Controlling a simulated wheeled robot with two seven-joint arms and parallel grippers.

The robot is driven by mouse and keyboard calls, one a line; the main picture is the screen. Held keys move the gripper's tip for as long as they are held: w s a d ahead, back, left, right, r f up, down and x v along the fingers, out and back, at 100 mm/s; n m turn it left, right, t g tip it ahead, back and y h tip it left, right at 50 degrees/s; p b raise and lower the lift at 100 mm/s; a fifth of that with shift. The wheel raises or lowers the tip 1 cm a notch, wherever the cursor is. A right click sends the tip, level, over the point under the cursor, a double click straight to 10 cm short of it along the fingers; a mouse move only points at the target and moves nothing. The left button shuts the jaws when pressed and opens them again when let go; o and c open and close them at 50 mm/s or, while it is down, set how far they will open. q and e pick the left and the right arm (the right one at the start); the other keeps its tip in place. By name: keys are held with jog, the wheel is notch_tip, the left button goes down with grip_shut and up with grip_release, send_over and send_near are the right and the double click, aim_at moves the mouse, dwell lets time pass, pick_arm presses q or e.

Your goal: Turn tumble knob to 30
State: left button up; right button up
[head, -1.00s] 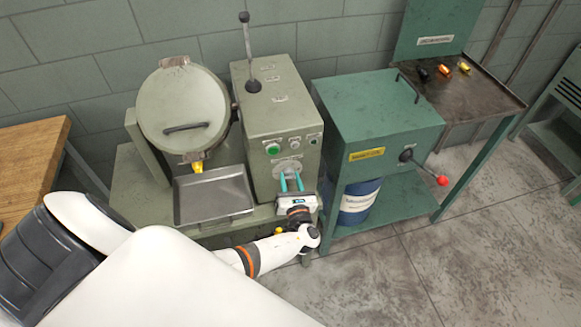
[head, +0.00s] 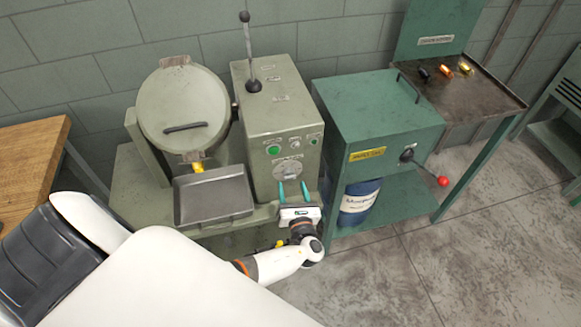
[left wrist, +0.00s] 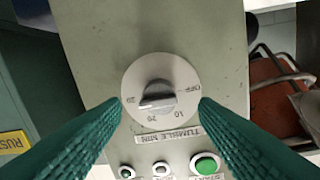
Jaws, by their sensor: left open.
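The tumble knob (left wrist: 158,97) is a grey knob on a round pale dial, on the front of the grey-green control box. The left wrist view shows the dial upside down, marked OFF, 10, 20 and 30, with a "TUMBLE MIN" label beside it. The knob's grip bar lies roughly crosswise there; I cannot tell which end points. In the head view the dial (head: 287,170) shows just above the fingertips. My left gripper (head: 293,190) is open and empty, its teal fingers (left wrist: 158,103) apart on either side of the dial, clear of the knob. My right gripper is not visible.
A green start button (head: 273,150) and small buttons sit above the dial. A lever (head: 247,50) stands on the box. The lidded drum (head: 183,105) and metal tray (head: 212,200) are left. A green cabinet (head: 375,115) with a red-knobbed handle (head: 443,180) stands right.

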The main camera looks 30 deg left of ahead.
pick_arm(q)
jog(key=v, duration=0.8)
jog(key=shift+s+d+b, duration=0.2)
jog(key=shift+b, duration=0.2)
jog(key=s+a+f+n+g+h, duration=0.1)
jog(key=s+f+n+g+h, duration=0.15)
jog(key=s+f, duration=0.4)
jog(key=s+a+f+n+g+h, duration=0.1)
jog(key=s+f+n+g+h, duration=0.2)
jog(key=f, duration=0.6)
jog(key=s+a+f+n+g+h, duration=0.1)
jog(key=s+f+n+g, duration=0.2)
jog(key=s+f, duration=0.4)
jog(key=s+d+f+n+g+h, duration=0.1)
jog(key=s+f+n+h, duration=0.2)
jog(key=s+n, duration=0.6)
jog(key=s+d+f+n+g+h, duration=0.2)
jog(key=s+f+n+h, duration=0.1)
jog(key=s+f+n, duration=0.5)
jog(key=shift+s+d+n, duration=0.2)
jog(key=shift+s+n, duration=0.25)
jog(key=shift+s, duration=0.6)
jog(key=shift+n+h, duration=0.25)
jog(key=shift+n, duration=0.05)
jog(key=shift+c, duration=0.3)
